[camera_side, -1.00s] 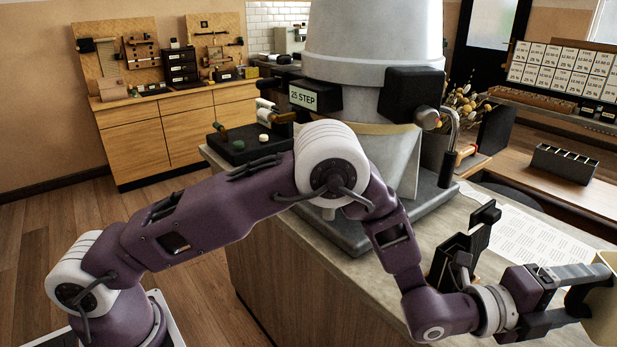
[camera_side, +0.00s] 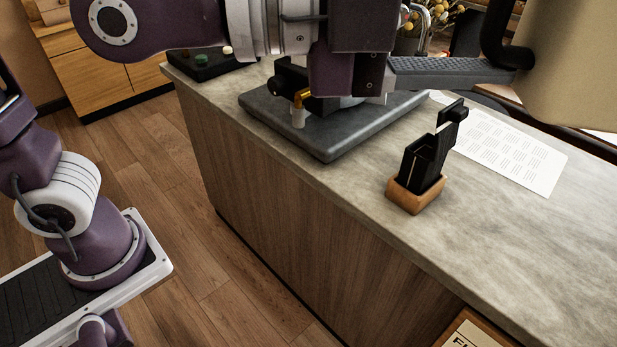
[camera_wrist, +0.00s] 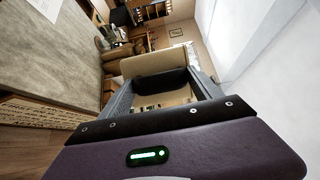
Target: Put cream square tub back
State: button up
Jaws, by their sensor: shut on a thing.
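The cream square tub (camera_side: 570,75) is at the upper right of the side view, cut off by the frame's edge. It has a black handle (camera_side: 497,38). My gripper (camera_side: 505,68) is shut on the tub's handle and holds it up above the counter. In the wrist view the tub (camera_wrist: 158,62) sits beyond my two grey fingers (camera_wrist: 165,92), with the dark handle between them. The tub's inside is hidden from the side. The large hopper's base plate (camera_side: 340,125) is below my arm.
A stone-topped counter (camera_side: 510,240) runs below. A black tray (camera_side: 205,65) lies at the far left end. The counter's front right is clear.

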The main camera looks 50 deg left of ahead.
jog(key=s, duration=0.2)
jog(key=s+a, duration=0.1)
jog(key=shift+s+a+r, duration=0.1)
jog(key=shift+r, duration=0.15)
